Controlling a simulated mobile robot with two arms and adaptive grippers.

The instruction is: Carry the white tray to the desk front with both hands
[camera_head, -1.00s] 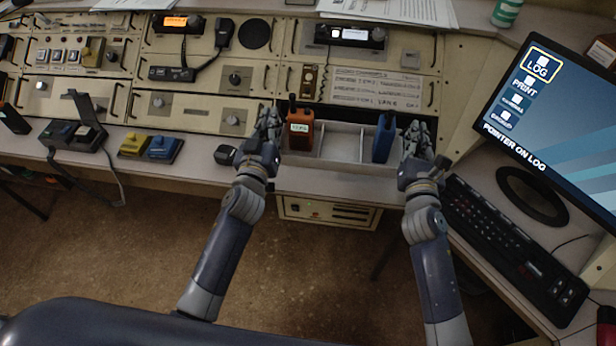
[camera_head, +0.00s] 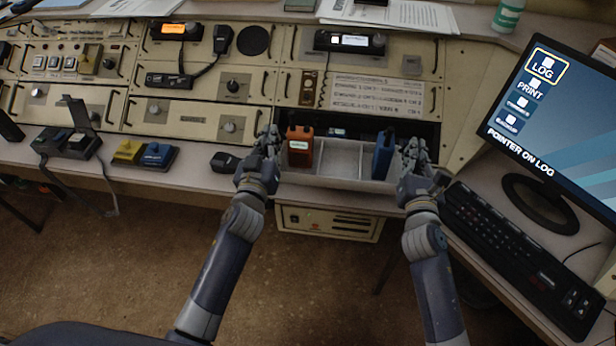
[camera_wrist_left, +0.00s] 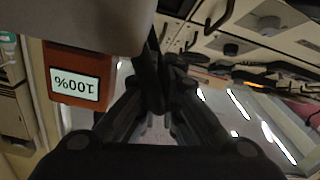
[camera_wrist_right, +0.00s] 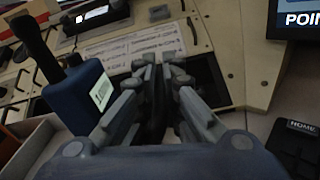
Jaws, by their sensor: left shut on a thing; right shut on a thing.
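The white tray (camera_head: 340,162) is at the front edge of the desk, with several compartments. An orange radio (camera_head: 300,147) stands in its left compartment and a blue radio (camera_head: 383,154) at its right end. My left gripper (camera_head: 268,142) is shut on the tray's left end. My right gripper (camera_head: 414,155) is shut on its right end. The orange radio's label shows in the left wrist view (camera_wrist_left: 75,85), and the blue radio shows in the right wrist view (camera_wrist_right: 80,100). The fingers hide the gripped ends.
Behind the tray is a dark open bay (camera_head: 350,128) in the console. A keyboard (camera_head: 510,250) and monitor (camera_head: 560,120) stand to the right. A black mouse-like item (camera_head: 224,161) and yellow and blue blocks (camera_head: 145,153) lie to the left.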

